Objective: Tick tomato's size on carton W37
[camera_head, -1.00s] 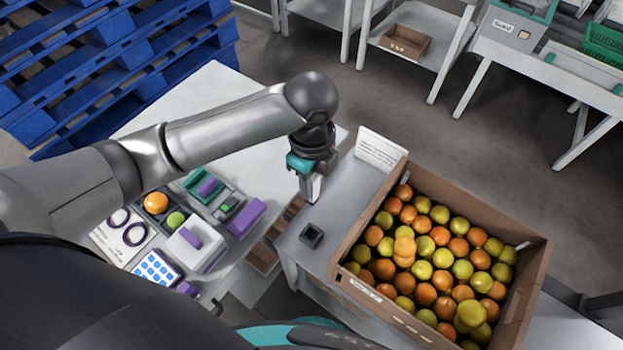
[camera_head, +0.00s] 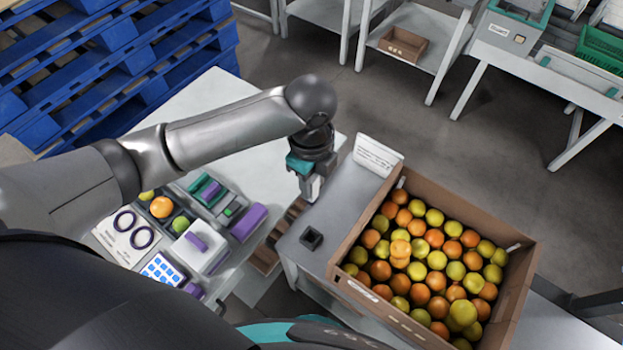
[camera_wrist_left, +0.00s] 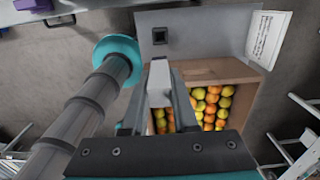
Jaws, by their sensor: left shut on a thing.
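A large brown carton (camera_head: 518,290) full of orange, yellow and green-yellow tomatoes stands on the grey bench at the right. A small pale label (camera_head: 362,286) is on its near wall; its writing is too small to read. The carton (camera_wrist_left: 215,72) also shows in the left wrist view. My left gripper (camera_head: 311,188) is left of the carton, above the bench's left edge. My right gripper is not in view.
A dark square holder (camera_head: 311,238) stands on the bench left of the carton. A white printed card (camera_head: 376,157) stands behind it. The left table holds a ring sheet (camera_head: 128,232), a white box with a purple handle (camera_head: 198,245) and a blue-white keypad (camera_head: 163,269).

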